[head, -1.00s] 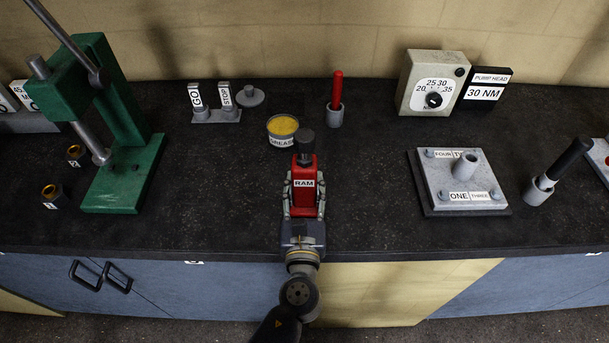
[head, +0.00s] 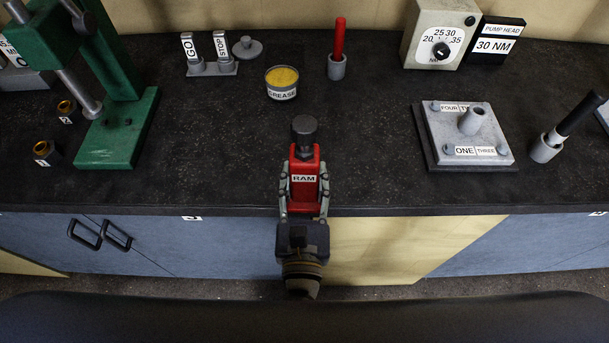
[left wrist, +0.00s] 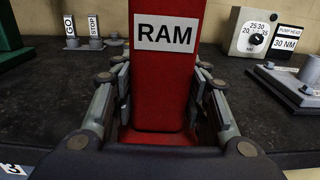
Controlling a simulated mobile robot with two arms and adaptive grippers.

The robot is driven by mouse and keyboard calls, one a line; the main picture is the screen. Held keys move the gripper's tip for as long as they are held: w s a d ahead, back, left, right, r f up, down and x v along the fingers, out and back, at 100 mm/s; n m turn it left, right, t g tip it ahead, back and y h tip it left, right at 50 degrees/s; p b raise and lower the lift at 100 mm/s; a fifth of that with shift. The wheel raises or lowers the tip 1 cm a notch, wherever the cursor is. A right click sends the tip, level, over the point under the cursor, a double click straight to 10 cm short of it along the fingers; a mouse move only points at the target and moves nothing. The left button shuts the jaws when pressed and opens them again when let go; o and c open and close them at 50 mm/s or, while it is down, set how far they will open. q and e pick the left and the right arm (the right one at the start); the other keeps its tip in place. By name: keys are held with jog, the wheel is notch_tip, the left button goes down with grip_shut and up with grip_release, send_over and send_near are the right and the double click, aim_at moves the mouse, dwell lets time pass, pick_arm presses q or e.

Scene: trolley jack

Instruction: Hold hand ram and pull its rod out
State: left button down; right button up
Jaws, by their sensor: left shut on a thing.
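The hand ram (head: 305,166) is a red block labelled RAM at the front edge of the bench. A dark round knob (head: 304,130) tops it, with a short dark neck; how much of the rod sits inside is hidden. My left gripper (head: 304,184) is shut on the ram, a finger on each side of its red body. In the left wrist view the ram (left wrist: 166,80) rises between the fingers and its top is out of frame. I cannot tell whether the ram touches the bench. My right gripper is not in view.
A grease tin (head: 282,84) and a red-handled tool in a grey cup (head: 337,66) stand behind the ram. A green press (head: 118,140) is at left, a grey plate fixture (head: 470,135) at right. The bench (head: 225,170) beside the ram is clear.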

pick_arm(q)
jog(key=shift+w+r, duration=0.15)
jog(key=w+r, duration=0.1)
jog(key=w, duration=1.5)
jog(key=shift+s+f, duration=0.15)
jog(key=shift+f, duration=2.6)
jog(key=shift+f, duration=0.15)
jog(key=shift+f, duration=0.3)
jog(key=shift+s+f, duration=0.15)
jog(key=shift+f, duration=0.35)
jog(key=c, duration=0.9)
grip_release()
jog(key=shift+o, duration=0.2)
